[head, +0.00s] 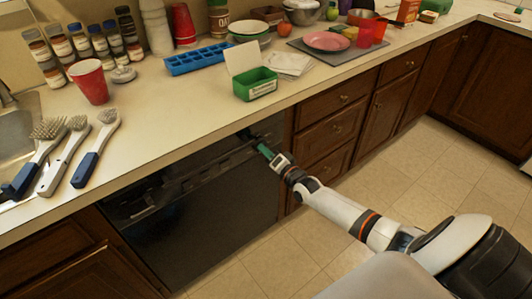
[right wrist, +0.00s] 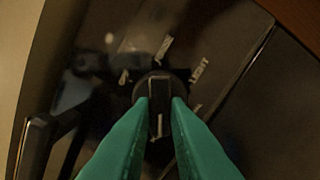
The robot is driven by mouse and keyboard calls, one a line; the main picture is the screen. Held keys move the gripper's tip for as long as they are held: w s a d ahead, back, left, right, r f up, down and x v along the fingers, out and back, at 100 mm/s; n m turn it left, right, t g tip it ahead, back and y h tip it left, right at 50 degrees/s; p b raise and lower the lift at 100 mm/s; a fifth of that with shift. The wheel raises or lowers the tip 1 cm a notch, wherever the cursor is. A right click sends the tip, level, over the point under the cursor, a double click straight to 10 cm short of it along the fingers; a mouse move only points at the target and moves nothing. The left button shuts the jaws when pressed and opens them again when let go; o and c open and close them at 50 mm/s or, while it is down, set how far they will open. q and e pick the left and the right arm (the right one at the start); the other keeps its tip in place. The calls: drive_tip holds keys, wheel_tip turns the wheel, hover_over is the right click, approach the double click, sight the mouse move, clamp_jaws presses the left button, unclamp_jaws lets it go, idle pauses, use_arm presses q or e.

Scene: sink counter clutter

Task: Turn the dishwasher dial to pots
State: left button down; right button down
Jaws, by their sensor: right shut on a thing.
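The black dishwasher (head: 205,215) is built in under the counter. Its round dial (right wrist: 159,88) sits on the control panel, with a raised grip bar and a pale mark on the bar's lower end in the right wrist view. White labels surround it; one appears to read LIGHT, the others are blurred or partly hidden, and I cannot make out which is pots. My right gripper (right wrist: 161,101) has its green fingers on either side of the bar, shut on the dial. In the head view my right gripper (head: 263,150) reaches the panel's upper right, mostly hiding the dial. My left gripper is out of view.
A black handle-like part (right wrist: 36,140) sticks out left of the dial in the right wrist view. The counter edge (head: 190,141) overhangs the panel. The floor (head: 400,180) in front is clear.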

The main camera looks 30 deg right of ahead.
drive_tip(key=shift+f, duration=0.1)
idle(0.3)
drive_tip(key=c, duration=1.4)
unclamp_jaws()
drive_tip(key=s, duration=1.2)
drive_tip(key=shift+d+p, duration=0.3)
drive_tip(key=shift+d, duration=0.15)
drive_tip(key=s+a+f+n+g+p, duration=0.1)
drive_tip(key=s+f+n+g, duration=0.15)
drive_tip(key=s+f, duration=0.45)
drive_tip(key=s+a+f+n+g+h, duration=0.1)
drive_tip(key=s+f+g, duration=0.2)
drive_tip(key=f, duration=0.8)
drive_tip(key=s+a+f+n+g+p, duration=0.1)
drive_tip(key=s+f+n+g, duration=0.15)
drive_tip(key=s+f, duration=0.45)
drive_tip(key=s+a+f+n+g, duration=0.3)
drive_tip(key=s+f, duration=0.4)
drive_tip(key=s, duration=0.4)
drive_tip(key=s+a+f+n+g, duration=0.4)
drive_tip(key=s+a+f+g, duration=0.2)
drive_tip(key=s, duration=0.6)
drive_tip(key=shift+s+a+f+n+p, duration=0.25)
drive_tip(key=shift+a+f+p, duration=0.2)
drive_tip(key=shift+a+f, duration=0.55)
